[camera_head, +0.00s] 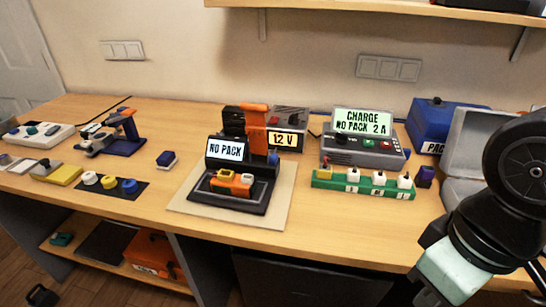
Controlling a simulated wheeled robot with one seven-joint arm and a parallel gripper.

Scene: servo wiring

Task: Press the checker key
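A black device with a small screen reading "NO PACK" (225,151) stands on a pale board (184,203) in the middle of the table; it looks like the checker. An orange-and-black piece (232,182) lies on its front deck. A small blue part (274,159), possibly the key, shows at its right side; I cannot tell for sure. An orange upright part stands just behind the screen. My arm is at the lower right, far from the device. My gripper is not in view.
A grey charger reading "CHARGE NO PACK 2 A" (370,122) and a green strip with white plugs (382,190) stand right of the device. A "12 V" box (288,140) is behind. A mat with round knobs (112,185) lies left. The table's front strip is clear.

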